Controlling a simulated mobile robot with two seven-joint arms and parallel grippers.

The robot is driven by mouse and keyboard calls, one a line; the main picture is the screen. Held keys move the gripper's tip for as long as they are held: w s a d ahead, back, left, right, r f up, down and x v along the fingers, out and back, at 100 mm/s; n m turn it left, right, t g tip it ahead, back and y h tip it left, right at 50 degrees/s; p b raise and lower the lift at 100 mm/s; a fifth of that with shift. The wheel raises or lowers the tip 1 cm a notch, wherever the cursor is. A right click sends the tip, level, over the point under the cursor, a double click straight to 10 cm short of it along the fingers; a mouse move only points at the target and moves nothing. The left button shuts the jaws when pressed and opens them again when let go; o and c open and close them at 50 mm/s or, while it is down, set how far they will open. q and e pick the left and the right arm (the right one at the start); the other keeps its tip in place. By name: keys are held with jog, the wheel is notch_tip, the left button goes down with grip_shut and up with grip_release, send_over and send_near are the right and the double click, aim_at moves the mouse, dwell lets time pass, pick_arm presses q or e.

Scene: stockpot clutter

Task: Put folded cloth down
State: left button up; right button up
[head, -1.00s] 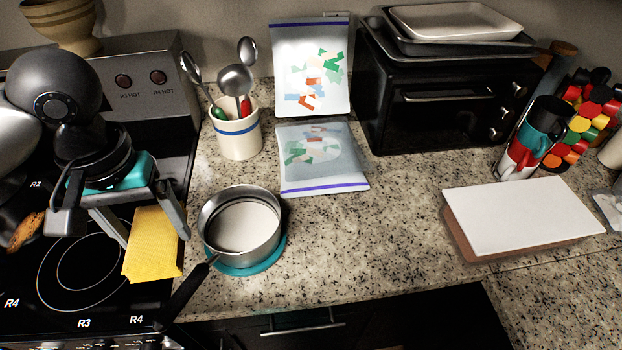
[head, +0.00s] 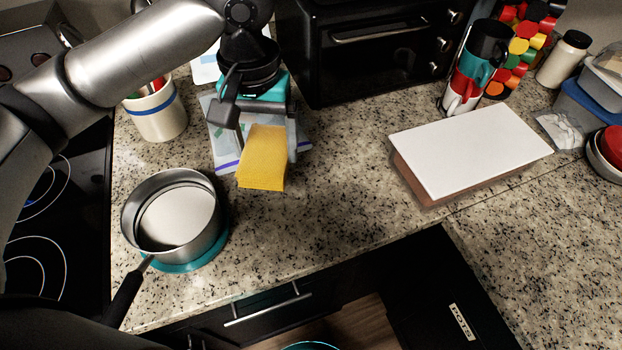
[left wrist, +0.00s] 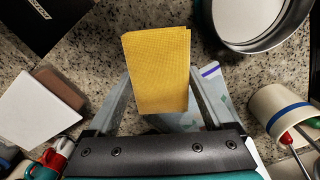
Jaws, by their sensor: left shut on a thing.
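The folded cloth (head: 263,160) is yellow and rectangular. My left gripper (head: 266,143) is shut on it in the head view, over the counter and in front of the plastic bag lying there. In the left wrist view the cloth (left wrist: 157,70) sits between the two fingers of the gripper (left wrist: 158,95). Granite shows around the cloth, and it appears held above the counter; the exact height is hard to judge. My right gripper is not in view.
A saucepan (head: 170,222) stands on a teal trivet (head: 203,256) to the left. A utensil crock (head: 158,115) stands behind it. A white board (head: 470,148) lies on a brown block to the right. The granite between pan and board is clear. A toaster oven (head: 370,60) stands behind.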

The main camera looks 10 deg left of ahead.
aim_at(284, 138)
pick_arm(q)
jog(key=shift+n, duration=0.9)
jog(key=r+p, duration=0.1)
jog(key=w+d+r+p, duration=0.1)
jog(key=p, duration=0.1)
jog(key=w+d+r+p, duration=0.1)
jog(key=p, duration=0.1)
jog(key=shift+w+d+r, duration=0.1)
jog(key=shift+w+r, duration=0.15)
jog(key=shift+r, duration=0.1)
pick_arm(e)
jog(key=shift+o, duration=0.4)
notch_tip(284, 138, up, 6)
pick_arm(q)
notch_tip(284, 138, up, 4)
jog(key=w+d+n+p, duration=0.15)
jog(key=n+p, duration=0.25)
jog(key=p, duration=0.5)
notch_tip(284, 138, down, 20)
jog(key=b, duration=0.2)
jog(key=shift+f+b, duration=0.15)
jog(key=shift+b, duration=0.25)
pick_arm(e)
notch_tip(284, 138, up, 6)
pick_arm(q)
jog(key=shift+f, duration=0.15)
jog(key=o, duration=1.2)
jog(key=shift+o, duration=0.2)
